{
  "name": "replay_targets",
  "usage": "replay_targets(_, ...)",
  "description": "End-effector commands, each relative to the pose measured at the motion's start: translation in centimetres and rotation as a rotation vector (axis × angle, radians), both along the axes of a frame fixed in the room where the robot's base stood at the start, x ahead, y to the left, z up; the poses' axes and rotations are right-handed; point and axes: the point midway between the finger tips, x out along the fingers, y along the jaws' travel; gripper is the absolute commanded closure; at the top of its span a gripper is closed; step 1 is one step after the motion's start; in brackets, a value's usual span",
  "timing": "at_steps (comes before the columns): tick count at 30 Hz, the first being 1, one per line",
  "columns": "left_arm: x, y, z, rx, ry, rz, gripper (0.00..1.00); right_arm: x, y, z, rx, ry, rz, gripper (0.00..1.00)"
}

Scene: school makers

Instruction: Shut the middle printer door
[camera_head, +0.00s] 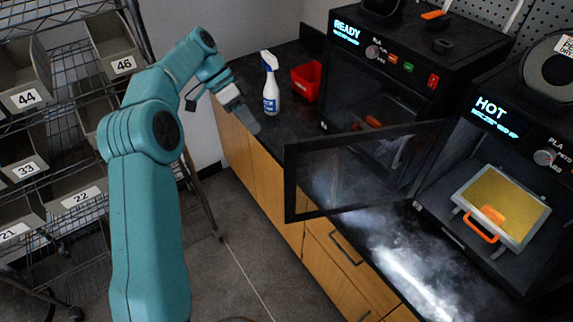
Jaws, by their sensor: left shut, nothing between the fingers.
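The printer with the "HOT" display (491,108) stands at the right, and its door (352,172) is wide open. The door is a dark glass panel in a black frame, swung out to the left over the counter. Inside this printer is a bed (503,203) with a yellow plate, an orange part on it and an orange handle. My left gripper (246,121) is shut and empty. It is at the counter's left end, apart from the door and left of its free edge. My right gripper is not in view.
A printer reading "READY" (400,50) stands further back, partly behind the open door. A spray bottle (271,88) and a red bin (306,80) stand near my left gripper. Shelves with numbered bins (28,98) are at the left. Pale haze or glare lies over the front counter (400,265).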

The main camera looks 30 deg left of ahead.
Motion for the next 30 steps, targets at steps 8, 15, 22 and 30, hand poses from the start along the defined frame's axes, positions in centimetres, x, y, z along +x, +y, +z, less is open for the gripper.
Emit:
replay_targets(8,0.2,-2.0,-3.4,-0.003,0.004,-0.002,1.00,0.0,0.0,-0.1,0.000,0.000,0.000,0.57)
replay_targets(15,0.6,-5.3,-7.5,-0.003,0.004,-0.002,1.00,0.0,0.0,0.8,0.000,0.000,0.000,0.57)
replay_targets(22,-0.8,-7.9,-7.7,-0.002,0.001,-0.001,1.00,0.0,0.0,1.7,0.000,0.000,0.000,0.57)
replay_targets(30,-1.5,-9.1,-7.9,0.000,0.000,0.000,1.00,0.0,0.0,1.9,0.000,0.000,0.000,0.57)
